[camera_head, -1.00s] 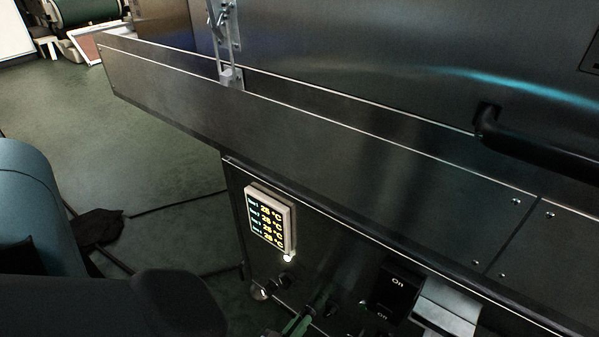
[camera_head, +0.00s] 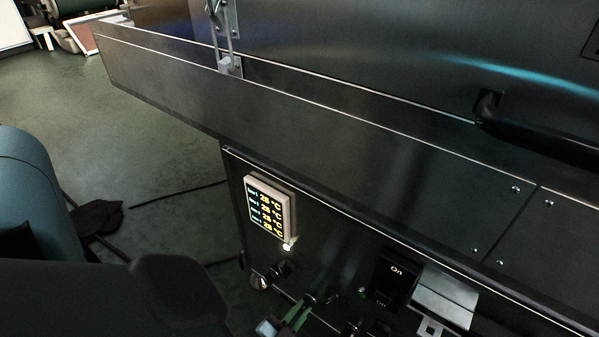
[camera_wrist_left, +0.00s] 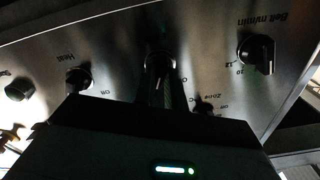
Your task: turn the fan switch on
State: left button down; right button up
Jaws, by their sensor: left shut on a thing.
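In the left wrist view, a row of black rotary knobs sits on a metal panel. My left gripper (camera_wrist_left: 164,92) is shut on the middle knob (camera_wrist_left: 159,62), its two fingers at the knob's sides. Part of the lettering by this knob is hidden, so I cannot read whether it is the fan switch. In the head view, my left gripper (camera_head: 298,317) is low at the control panel, with its fingertips among the small dark knobs. My right gripper is not in view.
The neighbouring knobs are a heat knob (camera_wrist_left: 78,79) and a belt speed knob (camera_wrist_left: 257,53). A temperature display (camera_head: 270,208) and a black on/off switch (camera_head: 392,281) are on the panel. A black handle (camera_head: 540,135) sticks out at upper right.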

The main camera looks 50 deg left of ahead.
pick_arm(q)
jog(key=shift+m, duration=1.4)
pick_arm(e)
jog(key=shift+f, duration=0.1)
pick_arm(q)
jog(key=shift+s+m, duration=0.1)
jog(key=shift+m, duration=0.3)
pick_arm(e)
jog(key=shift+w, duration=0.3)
pick_arm(q)
jog(key=c, duration=1.5)
grip_release()
jog(key=shift+o, duration=0.2)
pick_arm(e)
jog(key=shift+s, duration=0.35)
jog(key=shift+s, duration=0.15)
